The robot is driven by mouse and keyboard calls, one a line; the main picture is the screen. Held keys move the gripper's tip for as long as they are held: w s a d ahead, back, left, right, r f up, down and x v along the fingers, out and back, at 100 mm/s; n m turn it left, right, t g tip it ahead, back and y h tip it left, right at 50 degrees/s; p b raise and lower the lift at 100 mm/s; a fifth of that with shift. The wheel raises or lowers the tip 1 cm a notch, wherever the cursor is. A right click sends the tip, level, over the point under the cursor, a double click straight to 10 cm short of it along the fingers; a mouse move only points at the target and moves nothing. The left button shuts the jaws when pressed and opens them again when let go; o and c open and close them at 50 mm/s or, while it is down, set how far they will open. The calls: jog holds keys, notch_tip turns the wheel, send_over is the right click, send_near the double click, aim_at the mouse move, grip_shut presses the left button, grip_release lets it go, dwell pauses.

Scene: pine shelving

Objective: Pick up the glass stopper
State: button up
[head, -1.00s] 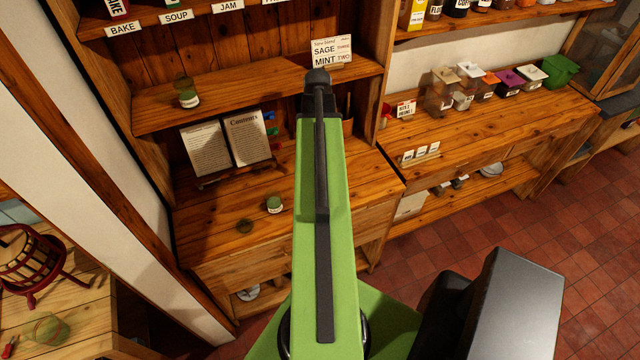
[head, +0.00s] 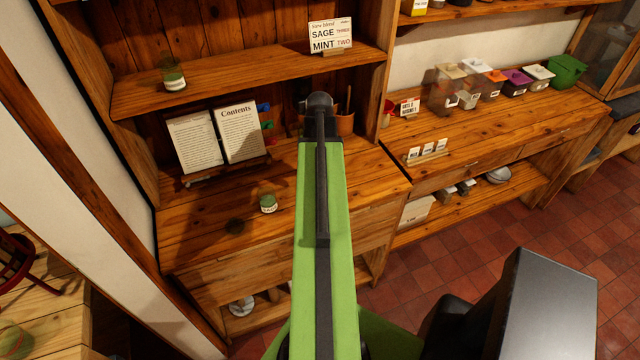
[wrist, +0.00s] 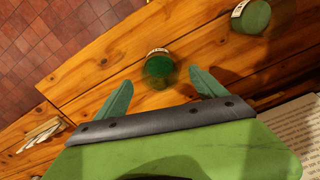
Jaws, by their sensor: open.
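A small green glass piece with a white label (head: 268,203) stands on the wooden counter. I cannot tell for certain which is the glass stopper. My gripper (wrist: 163,85) is open, with two green fingers apart and nothing between them. My arm hides the gripper in the head view.
An open book on a stand (head: 215,137) is behind the pieces, also at lower right in the wrist view (wrist: 290,135). A labelled jar (head: 173,79) stands on the shelf above. Small cards (head: 427,152) stand on the counter to the right. Bare counter surrounds the pieces.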

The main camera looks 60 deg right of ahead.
jog(key=shift+f, duration=0.2)
jog(key=shift+c, duration=0.3)
jog(key=c, duration=1.4)
jog(key=shift+r+p, duration=0.1)
jog(key=shift+p, duration=0.2)
notch_tip(320, 180, up, 4)
jog(key=p, duration=0.4)
jog(key=shift+r, duration=0.15)
jog(key=s+r+p, duration=1.1)
jog(key=shift+s+a+r+p, duration=0.25)
jog(key=shift+s+p, duration=0.05)
jog(key=shift+p, duration=0.1)
